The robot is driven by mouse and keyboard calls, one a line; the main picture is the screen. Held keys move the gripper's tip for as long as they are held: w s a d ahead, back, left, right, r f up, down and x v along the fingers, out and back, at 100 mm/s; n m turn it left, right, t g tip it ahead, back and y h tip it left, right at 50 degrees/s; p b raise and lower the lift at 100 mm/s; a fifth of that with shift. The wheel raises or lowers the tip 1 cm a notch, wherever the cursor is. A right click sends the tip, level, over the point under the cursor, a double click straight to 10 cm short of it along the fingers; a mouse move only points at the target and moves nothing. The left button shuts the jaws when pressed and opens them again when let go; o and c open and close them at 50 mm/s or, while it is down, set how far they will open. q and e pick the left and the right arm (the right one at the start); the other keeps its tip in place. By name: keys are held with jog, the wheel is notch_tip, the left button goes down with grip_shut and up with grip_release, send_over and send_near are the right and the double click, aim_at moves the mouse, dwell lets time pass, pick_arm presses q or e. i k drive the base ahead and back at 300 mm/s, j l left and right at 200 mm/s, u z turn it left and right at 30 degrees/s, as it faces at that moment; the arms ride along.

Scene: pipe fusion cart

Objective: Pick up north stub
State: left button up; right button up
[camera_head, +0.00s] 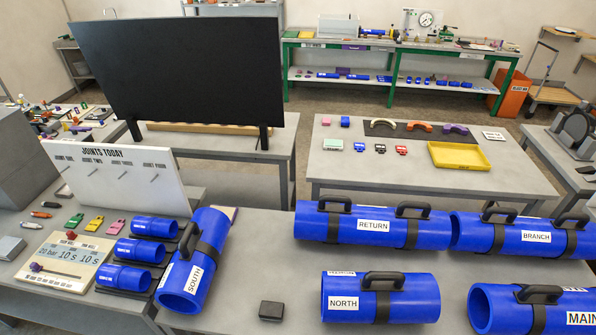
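The north stub (412,301) is a short blue pipe at the lower middle right of the head view. It lies on its side on the grey front table, with a white NORTH label on its left part. A black carry handle (384,279) stands up from a dark band around its middle. A second white label on its top is partly cut off from sight. Neither of my grippers shows in the head view, and nothing is seen touching the stub.
The blue RETURN pipe (320,227) lies behind the stub, with the BRANCH pipe (475,233) beside it. The MAIN pipe (500,309) lies to the right. The SOUTH pipe (215,232) and a small black block (271,311) are left, with bare tabletop around the block.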

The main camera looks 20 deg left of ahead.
aim_at(377, 297)
jog(key=u, duration=4.3)
jog(key=z, duration=4.5)
jog(key=i+l, duration=0.1)
jog(key=l, duration=0.5)
jog(key=i+l+u, duration=0.15)
jog(key=l, duration=1.05)
